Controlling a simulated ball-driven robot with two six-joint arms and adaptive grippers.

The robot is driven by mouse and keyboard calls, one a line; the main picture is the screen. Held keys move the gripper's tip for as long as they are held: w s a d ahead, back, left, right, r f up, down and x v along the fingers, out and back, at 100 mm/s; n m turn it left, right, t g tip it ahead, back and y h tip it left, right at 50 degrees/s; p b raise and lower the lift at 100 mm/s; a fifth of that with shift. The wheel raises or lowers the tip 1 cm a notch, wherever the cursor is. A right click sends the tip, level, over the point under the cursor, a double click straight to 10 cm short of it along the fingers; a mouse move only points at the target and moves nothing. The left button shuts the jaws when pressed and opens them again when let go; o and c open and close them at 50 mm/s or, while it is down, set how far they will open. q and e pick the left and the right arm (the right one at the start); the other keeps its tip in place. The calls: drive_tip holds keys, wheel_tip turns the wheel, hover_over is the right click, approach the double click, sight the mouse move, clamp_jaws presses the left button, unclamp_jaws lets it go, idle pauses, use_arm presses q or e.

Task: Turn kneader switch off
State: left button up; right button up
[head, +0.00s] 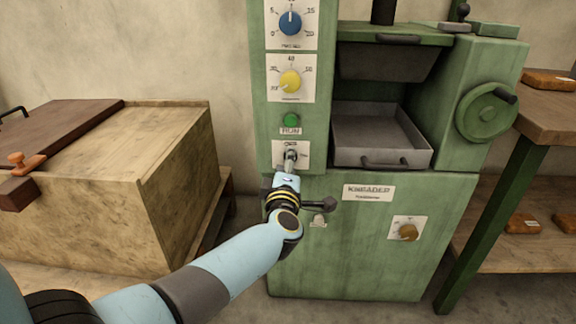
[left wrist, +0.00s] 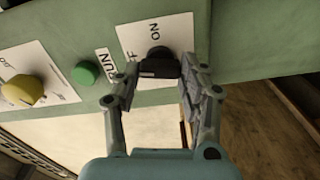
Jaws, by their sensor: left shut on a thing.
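The kneader (head: 345,235) is a green machine at the centre of the head view. Its switch (left wrist: 158,60) is a black knob on a white plate with an ON label and a partly hidden OFF label, in the left wrist view. I cannot tell exactly which way the knob points. My right gripper is not in view.
Above the switch are a green RUN button (head: 291,120), a yellow dial (head: 291,82) and a blue dial (head: 290,23). A grey tray (head: 380,138) and a handwheel (head: 486,112) are to the right. A wooden chest (head: 185,180) stands left and a shelf table (head: 555,125) right.

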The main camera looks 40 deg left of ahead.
use_arm(q)
drive_tip(key=shift+f+n, duration=0.15)
drive_tip(key=shift+n, duration=0.95)
drive_tip(key=o, duration=1.2)
drive_tip(key=shift+c, duration=0.2)
drive_tip(key=v, duration=1.2)
